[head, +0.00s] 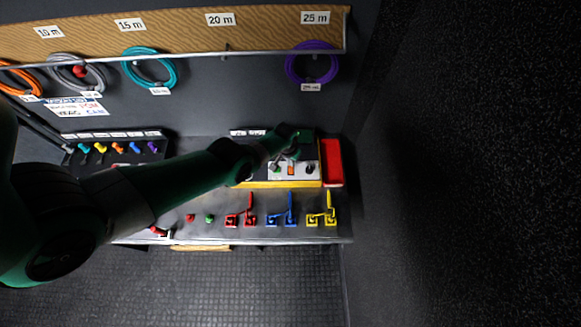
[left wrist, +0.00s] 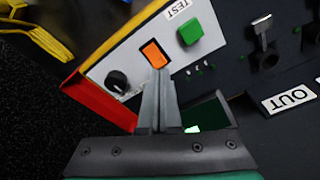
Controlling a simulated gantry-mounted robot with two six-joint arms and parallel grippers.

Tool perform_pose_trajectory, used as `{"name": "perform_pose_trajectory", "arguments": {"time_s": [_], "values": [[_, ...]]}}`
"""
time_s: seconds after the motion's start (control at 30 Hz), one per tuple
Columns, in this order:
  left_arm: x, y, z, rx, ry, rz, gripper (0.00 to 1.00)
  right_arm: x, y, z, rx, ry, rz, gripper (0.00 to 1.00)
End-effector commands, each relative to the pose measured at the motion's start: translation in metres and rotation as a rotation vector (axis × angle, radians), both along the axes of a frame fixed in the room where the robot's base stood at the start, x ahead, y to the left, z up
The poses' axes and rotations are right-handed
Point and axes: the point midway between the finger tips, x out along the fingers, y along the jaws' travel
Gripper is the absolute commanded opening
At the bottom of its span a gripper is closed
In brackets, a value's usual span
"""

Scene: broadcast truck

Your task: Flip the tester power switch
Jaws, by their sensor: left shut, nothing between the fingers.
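The tester (head: 259,184) is a yellow-edged box with a white panel at the back right of the bench. Its orange power switch (head: 291,169) sits mid-panel and shows large in the left wrist view (left wrist: 153,54). A black knob (left wrist: 117,82) and a green square button (left wrist: 190,32) flank it. My left gripper (left wrist: 160,76) is shut and empty, its fingertips at the lower edge of the orange switch, touching or nearly so. In the head view its arm reaches in from the left over the tester. I cannot tell which way the switch is set. My right gripper is not in view.
A red box (head: 332,163) stands right of the tester. Red (head: 249,210), blue (head: 290,210) and yellow (head: 330,210) levered pieces line the front of the bench. Coiled cables, such as a purple one (head: 312,62), hang on the back wall. An OUT label (left wrist: 290,97) is near the gripper.

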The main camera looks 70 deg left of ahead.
Motion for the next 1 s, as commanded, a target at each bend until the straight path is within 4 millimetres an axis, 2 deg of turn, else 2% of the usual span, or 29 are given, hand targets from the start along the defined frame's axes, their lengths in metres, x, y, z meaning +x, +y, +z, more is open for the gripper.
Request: {"name": "perform_pose_trajectory", "arguments": {"time_s": [1.0], "values": [[0.0000,0.0000,-0.0064,0.000,0.000,0.000,0.00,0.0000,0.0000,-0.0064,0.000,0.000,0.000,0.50]]}}
